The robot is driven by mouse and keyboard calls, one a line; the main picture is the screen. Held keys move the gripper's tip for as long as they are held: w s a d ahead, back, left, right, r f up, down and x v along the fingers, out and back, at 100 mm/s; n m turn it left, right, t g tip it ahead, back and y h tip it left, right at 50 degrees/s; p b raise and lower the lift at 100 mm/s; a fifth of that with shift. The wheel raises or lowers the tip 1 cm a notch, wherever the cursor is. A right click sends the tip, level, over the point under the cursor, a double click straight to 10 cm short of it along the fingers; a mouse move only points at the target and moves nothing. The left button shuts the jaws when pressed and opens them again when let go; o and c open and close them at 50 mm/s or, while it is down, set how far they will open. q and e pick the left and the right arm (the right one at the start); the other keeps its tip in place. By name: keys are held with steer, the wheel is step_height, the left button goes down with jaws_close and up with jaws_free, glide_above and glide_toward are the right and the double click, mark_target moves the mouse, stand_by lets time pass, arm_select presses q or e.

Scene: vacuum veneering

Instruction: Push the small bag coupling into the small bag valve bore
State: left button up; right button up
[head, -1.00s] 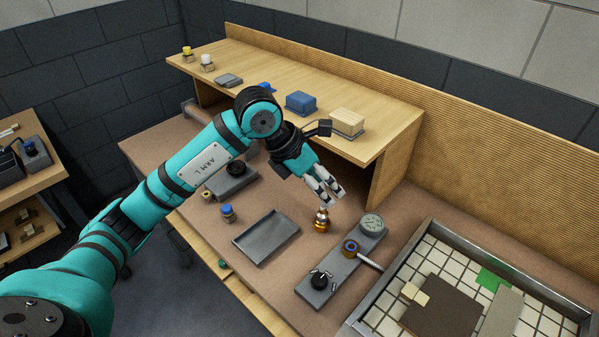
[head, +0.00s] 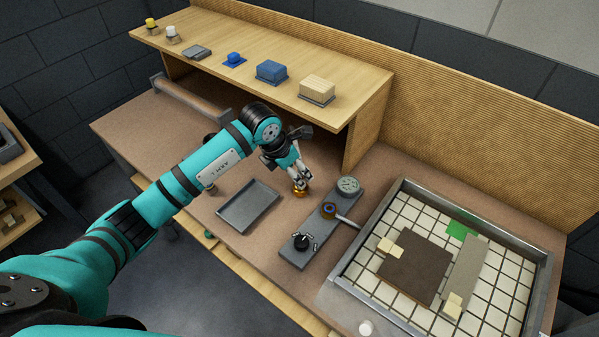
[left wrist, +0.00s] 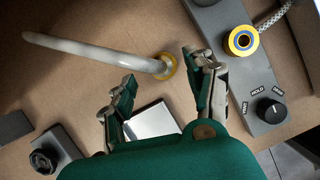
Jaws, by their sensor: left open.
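The brass coupling (head: 300,191) stands on the brown bench, left of the grey valve block (head: 318,226). In the left wrist view its yellow ring (left wrist: 166,68) shows with a pale curved tube (left wrist: 90,51) running from it to the left. My left gripper (head: 299,179) is over the coupling. In the left wrist view its open fingers (left wrist: 157,66) are on either side of the ring, with gaps visible. The ringed valve bore (head: 329,210) on the block looks empty, with a blue and yellow rim (left wrist: 242,40). My right gripper is not in view.
A dial gauge (head: 348,186) and black knob (head: 302,241) are on the block, and a hose (head: 347,221) leaves its side. A grey tray (head: 223,219) lies left of it. A raised wooden shelf (head: 215,30) stands behind; a gridded bed (head: 500,315) lies right.

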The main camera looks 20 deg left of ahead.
mark_target(300, 174)
arm_select(q)
steer(key=shift+x, duration=1.9)
steer(key=shift+c, duration=0.4)
jaws_close()
steer(key=c, duration=0.7)
jaws_free()
jaws_close()
steer(key=shift+p, duration=0.3)
steer(key=shift+r, duration=0.15)
